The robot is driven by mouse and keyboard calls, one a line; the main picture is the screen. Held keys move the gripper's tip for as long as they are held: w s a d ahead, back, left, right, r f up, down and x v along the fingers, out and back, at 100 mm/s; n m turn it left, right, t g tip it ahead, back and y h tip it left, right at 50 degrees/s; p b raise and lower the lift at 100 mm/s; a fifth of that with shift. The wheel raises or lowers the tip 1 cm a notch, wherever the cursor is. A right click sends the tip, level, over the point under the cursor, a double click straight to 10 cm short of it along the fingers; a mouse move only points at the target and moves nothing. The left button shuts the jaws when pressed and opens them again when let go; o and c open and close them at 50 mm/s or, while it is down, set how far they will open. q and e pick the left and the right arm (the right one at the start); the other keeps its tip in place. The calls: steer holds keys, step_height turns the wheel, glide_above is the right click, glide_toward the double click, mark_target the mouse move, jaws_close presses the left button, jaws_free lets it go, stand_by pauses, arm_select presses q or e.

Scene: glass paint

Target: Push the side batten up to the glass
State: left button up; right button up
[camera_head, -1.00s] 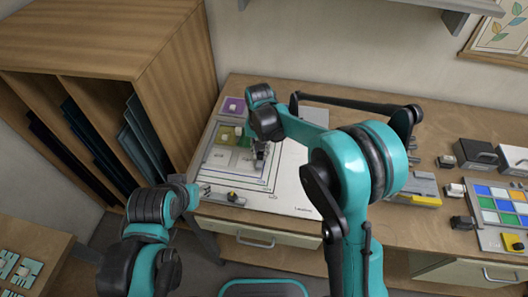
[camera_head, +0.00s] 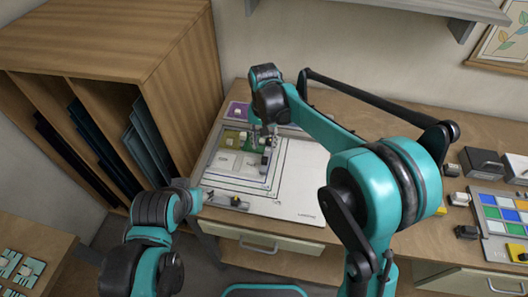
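A pale board (camera_head: 293,200) with printed outlines lies on the bench, carrying a grey, glass-like panel (camera_head: 225,183). A short upright black piece (camera_head: 265,160) stands near the panel's right edge; it may belong to the side batten, but I cannot make out its strip.
A wooden rack (camera_head: 110,75) with dark sheets stands left of the bench. A tray of coloured squares (camera_head: 500,212) and dark boxes (camera_head: 481,162) stand at the right.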

steer(key=shift+r, duration=2.15)
steer(key=s+d+r+n+t+b, duration=0.1)
steer(key=s+d+r+t+b, duration=0.15)
steer(key=s+d, duration=0.75)
steer(key=s+d+f+n+t+b, duration=0.1)
steer(key=s+d+f+t, duration=0.3)
steer(key=s+d+f, duration=0.4)
steer(key=shift+s+d+t+b, duration=0.3)
steer(key=shift+s+b, duration=0.45)
steer(key=shift+s, duration=0.45)
steer(key=shift+a, duration=0.1)
